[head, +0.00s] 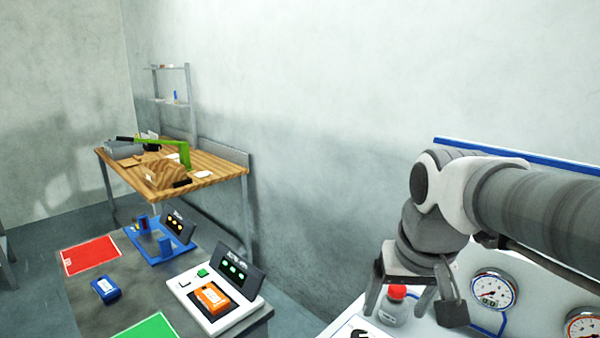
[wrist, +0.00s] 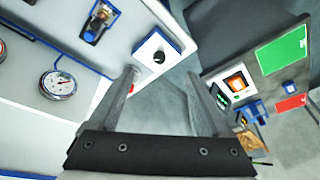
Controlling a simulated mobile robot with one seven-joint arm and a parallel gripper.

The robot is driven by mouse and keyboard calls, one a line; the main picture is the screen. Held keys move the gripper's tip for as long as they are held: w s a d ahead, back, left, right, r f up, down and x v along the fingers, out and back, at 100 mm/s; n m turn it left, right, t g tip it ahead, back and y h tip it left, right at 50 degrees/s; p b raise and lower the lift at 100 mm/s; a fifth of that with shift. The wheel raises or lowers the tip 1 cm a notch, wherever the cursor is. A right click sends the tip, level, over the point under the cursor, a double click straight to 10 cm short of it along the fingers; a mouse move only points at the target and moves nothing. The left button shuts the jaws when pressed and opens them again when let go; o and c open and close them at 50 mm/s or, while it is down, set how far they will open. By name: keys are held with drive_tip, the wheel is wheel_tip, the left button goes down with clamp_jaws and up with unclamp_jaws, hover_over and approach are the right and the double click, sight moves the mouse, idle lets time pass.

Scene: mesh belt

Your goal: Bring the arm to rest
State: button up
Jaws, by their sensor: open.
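My arm reaches in from the right side of the head view, with my gripper (head: 412,303) pointing down over the white panel unit (head: 470,268). The two fingers are apart. Whether a finger touches the bottle, I cannot tell.
Two gauges (head: 492,290) (head: 582,324) sit on the panel close to my gripper. Left is a dark table (head: 140,293) with a red mat (head: 90,256), a green mat (head: 150,328), an orange device (head: 212,298) and a blue one (head: 106,289). A wooden workbench (head: 225,160) stands behind.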

drive_tip(key=s+f+t, duration=0.2)
drive_tip(key=s, duration=0.6)
drive_tip(key=shift+n, duration=0.4)
drive_tip(key=shift+s+d, duration=0.1)
drive_tip(key=c, duration=0.5)
drive_tip(key=shift+d, duration=0.15)
